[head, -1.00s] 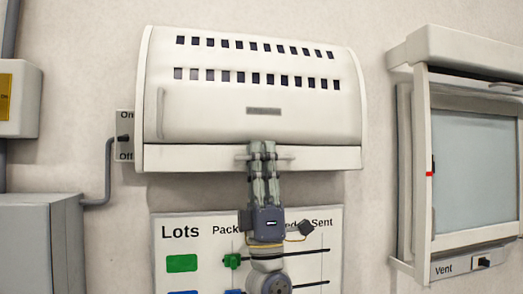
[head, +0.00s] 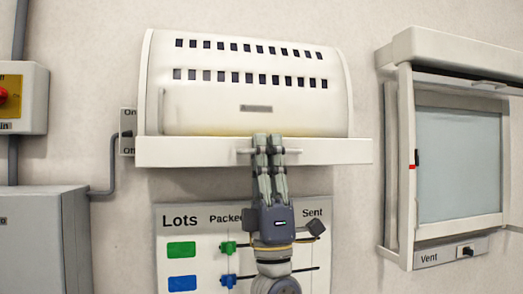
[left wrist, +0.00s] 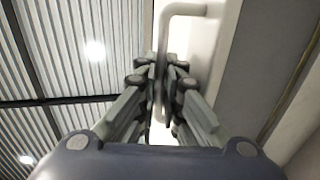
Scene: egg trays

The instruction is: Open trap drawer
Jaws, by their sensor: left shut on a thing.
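The white trap drawer (head: 190,152) is at the bottom of a white wall-mounted housing (head: 245,112) in the head view. It stands out from the housing, with a faint yellowish strip along its top. A bar handle (head: 294,151) is on its front. My left gripper (head: 268,150) comes up from below and is shut on the handle, whose ends stick out on both sides. In the left wrist view the fingers (left wrist: 160,80) close around the pale handle bar (left wrist: 163,35). The drawer's inside is hidden. My right gripper is not in view.
A Lots board (head: 183,222) with green and blue markers hangs below the drawer. A grey box (head: 35,240) and an on/off switch (head: 127,130) are at left. A vent cabinet (head: 400,170) is on the right, apart from the drawer.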

